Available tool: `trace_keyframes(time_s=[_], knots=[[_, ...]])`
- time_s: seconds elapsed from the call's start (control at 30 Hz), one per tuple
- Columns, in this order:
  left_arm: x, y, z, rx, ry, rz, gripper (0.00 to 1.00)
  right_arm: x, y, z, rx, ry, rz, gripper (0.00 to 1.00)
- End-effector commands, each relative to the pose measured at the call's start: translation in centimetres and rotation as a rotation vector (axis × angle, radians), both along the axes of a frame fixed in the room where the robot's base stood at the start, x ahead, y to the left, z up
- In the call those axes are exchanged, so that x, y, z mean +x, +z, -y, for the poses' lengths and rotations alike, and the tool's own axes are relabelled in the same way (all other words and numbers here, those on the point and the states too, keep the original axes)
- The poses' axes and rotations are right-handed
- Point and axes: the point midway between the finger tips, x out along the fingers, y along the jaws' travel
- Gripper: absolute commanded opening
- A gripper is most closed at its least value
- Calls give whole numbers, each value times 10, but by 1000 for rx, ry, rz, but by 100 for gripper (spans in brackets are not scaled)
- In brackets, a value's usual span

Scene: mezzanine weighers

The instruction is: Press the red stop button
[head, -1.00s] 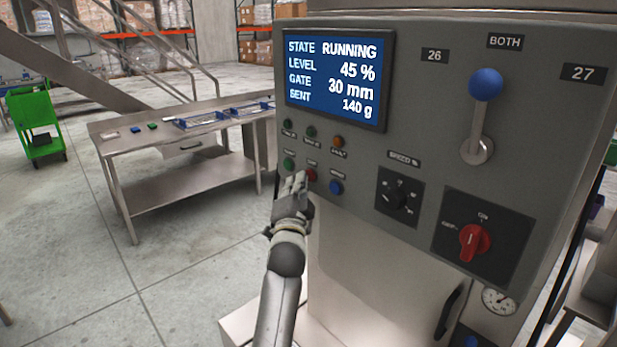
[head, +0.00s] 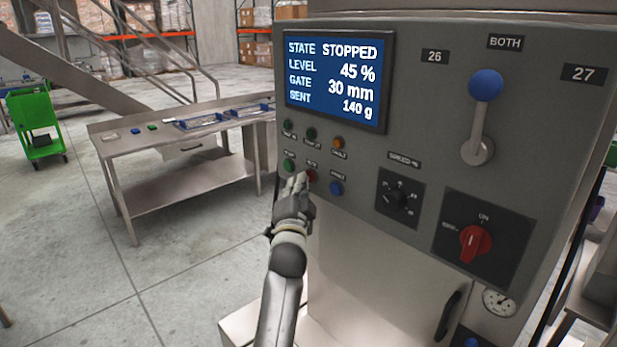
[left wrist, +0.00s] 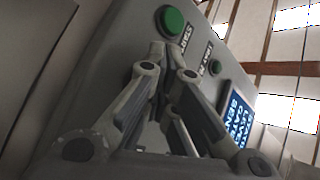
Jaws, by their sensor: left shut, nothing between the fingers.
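The red stop button (head: 312,176) is on the grey control panel (head: 440,110), between a green button (head: 289,165) and a blue button (head: 336,188). My left gripper (head: 297,184) is shut and empty, its fingertips at the panel just left of the red button and partly over it. I cannot tell whether they touch it. The screen (head: 334,78) reads STATE STOPPED, LEVEL 45 %, GATE 30 mm, SENT 140 g. In the left wrist view, the shut fingers (left wrist: 172,52) point at the panel beside a green button (left wrist: 171,20); the red button is hidden there. My right gripper is not in view.
The panel also carries a blue-knobbed lever (head: 485,85), a black speed dial (head: 397,197) and a red rotary switch (head: 475,242). A steel table (head: 190,140) with small trays stands left. A green cart (head: 36,120) is farther left, with open floor between.

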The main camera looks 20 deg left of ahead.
Motion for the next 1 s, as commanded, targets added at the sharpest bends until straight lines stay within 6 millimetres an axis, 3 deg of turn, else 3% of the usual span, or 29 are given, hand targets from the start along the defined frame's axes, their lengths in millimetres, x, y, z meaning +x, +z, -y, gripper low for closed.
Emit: trace_keyframes(time_s=[0.2, 0.6, 1.0], knots=[[-11, 1, -4, 0, -1, -2, 0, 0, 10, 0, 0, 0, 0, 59], [-14, 1, -6, 1, 0, -1, 0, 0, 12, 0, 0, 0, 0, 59], [-50, 2, -21, 1, 1, -2, 0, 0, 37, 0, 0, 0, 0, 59]])
